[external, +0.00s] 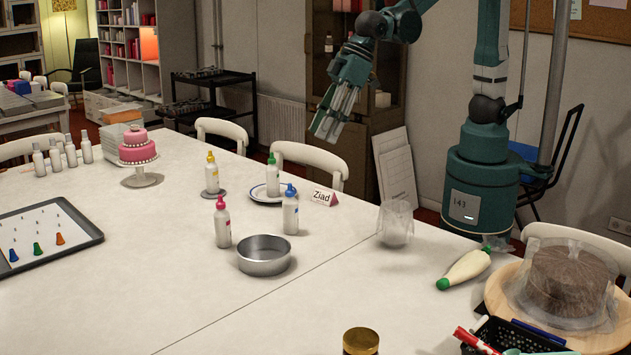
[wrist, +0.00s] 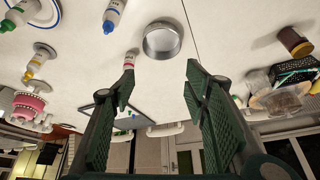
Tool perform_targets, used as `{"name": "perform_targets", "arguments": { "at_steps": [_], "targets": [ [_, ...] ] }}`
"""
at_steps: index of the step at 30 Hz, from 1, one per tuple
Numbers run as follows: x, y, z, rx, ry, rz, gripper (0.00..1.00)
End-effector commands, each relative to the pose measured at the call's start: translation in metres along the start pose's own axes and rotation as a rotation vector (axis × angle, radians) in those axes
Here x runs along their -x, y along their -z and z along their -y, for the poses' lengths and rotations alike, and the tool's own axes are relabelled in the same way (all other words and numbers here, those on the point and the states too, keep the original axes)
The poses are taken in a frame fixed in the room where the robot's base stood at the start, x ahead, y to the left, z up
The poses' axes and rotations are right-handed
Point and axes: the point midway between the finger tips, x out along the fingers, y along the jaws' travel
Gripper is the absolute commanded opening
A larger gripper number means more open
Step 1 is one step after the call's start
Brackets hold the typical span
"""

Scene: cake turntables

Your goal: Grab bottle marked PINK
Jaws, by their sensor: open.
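The white bottle with a pink-red cap (external: 222,224) stands upright on the table, left of and behind the round metal pan. Its label is too small to read. It also shows in the wrist view (wrist: 129,60), just beyond the tip of the left finger. My gripper (external: 326,126) is open and empty, raised well above the table, to the right of and farther back than the bottle. In the wrist view the fingers (wrist: 161,75) are spread wide with nothing between them.
Close by stand a blue-capped bottle (external: 290,212), a yellow-capped bottle (external: 211,174), a green-capped bottle (external: 272,177) on a plate, the metal pan (external: 264,265) and a name card (external: 321,197). A pink cake (external: 138,150) stands left.

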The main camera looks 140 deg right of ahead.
Motion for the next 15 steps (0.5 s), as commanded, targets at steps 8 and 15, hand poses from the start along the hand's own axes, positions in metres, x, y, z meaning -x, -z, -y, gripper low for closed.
{"name": "perform_targets", "arguments": {
  "at_steps": [8,15],
  "targets": [
    [-0.049,0.036,-0.014,-0.063,-0.035,0.016,0.45],
    [-0.095,0.061,-0.028,-0.119,-0.064,0.03,0.45]
  ]
}}
